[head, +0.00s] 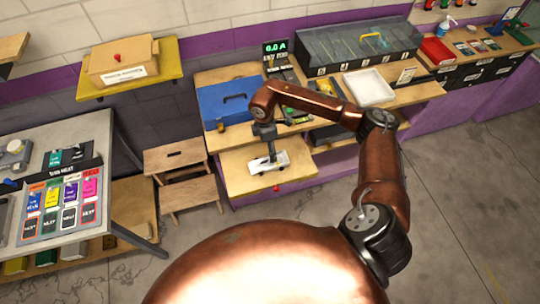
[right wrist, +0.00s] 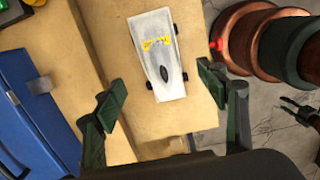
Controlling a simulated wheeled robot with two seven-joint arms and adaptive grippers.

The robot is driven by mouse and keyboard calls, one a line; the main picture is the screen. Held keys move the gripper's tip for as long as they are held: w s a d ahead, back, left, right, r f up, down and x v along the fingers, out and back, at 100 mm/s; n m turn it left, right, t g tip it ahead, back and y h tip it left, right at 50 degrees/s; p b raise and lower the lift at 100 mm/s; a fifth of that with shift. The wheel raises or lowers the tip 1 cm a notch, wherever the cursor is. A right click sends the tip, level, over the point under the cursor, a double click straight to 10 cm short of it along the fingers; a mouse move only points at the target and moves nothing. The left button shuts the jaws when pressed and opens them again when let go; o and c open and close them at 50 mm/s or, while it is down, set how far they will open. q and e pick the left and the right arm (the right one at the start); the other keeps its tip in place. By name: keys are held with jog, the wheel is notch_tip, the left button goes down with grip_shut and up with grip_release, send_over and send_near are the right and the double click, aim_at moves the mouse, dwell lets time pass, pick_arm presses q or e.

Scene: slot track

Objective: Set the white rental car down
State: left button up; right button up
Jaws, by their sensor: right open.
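The white rental car (head: 268,163) rests on a pull-out wooden board (head: 240,180) at the front of the workbench. In the right wrist view the car (right wrist: 157,50) has yellow markings and a dark oval cockpit, and lies flat on the wood. My right gripper (head: 270,146) points down over the car. In the right wrist view its two fingers (right wrist: 162,92) are spread wide, with clear gaps on both sides of the car, and hold nothing. The gripper hides part of the car in the head view.
A blue toolbox (head: 230,102) stands behind the board to the left. A white tray (head: 369,87) lies on the bench to the right. A wooden step stool (head: 178,160) stands left of the board. A small red knob (head: 277,188) sits at the board's front edge.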

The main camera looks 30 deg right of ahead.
jog(key=shift+r, duration=1.25)
jog(key=shift+a, duration=0.1)
